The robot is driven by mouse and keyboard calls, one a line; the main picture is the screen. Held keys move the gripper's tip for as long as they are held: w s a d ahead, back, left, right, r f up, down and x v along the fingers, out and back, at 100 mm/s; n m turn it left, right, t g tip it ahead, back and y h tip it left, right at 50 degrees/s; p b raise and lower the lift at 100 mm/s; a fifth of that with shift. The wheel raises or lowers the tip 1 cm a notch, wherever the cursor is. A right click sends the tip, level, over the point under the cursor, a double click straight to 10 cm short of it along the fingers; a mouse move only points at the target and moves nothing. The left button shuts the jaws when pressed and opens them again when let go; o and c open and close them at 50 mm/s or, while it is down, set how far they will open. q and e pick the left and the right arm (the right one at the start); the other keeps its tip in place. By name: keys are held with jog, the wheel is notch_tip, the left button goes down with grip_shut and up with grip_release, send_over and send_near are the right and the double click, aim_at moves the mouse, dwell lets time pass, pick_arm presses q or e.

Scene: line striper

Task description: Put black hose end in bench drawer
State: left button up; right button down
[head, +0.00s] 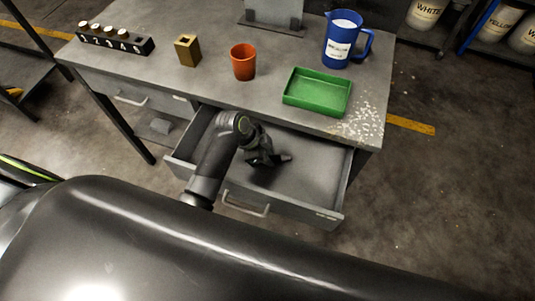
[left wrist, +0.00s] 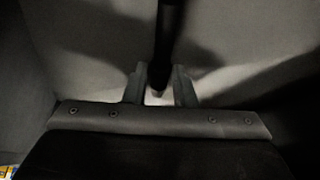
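The bench drawer (head: 315,190) is pulled out at the front of the grey bench. My left gripper (head: 268,159) reaches down inside it, close to the drawer floor. In the left wrist view, my left gripper's two fingers (left wrist: 160,84) stand apart. The black hose end (left wrist: 163,62) lies between them as a dark tube, with narrow light gaps seeming to show beside it. In the head view a small dark shape by the fingertips may be the hose end, but it is hard to tell from the gripper. My right gripper is in neither view.
On the bench stand a green tray (head: 317,92), an orange cup (head: 243,62), a blue jug (head: 345,42), a brass-coloured block (head: 187,50) and a numbered black rack (head: 115,40). The drawer's right part is empty. Its handle (head: 246,207) faces me.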

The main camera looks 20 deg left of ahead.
pick_arm(q)
jog(key=o, duration=0.3)
jog(key=shift+r, duration=0.1)
jog(key=v, duration=1.2)
jog(key=shift+p, duration=0.35)
jog(key=shift+r, duration=0.1)
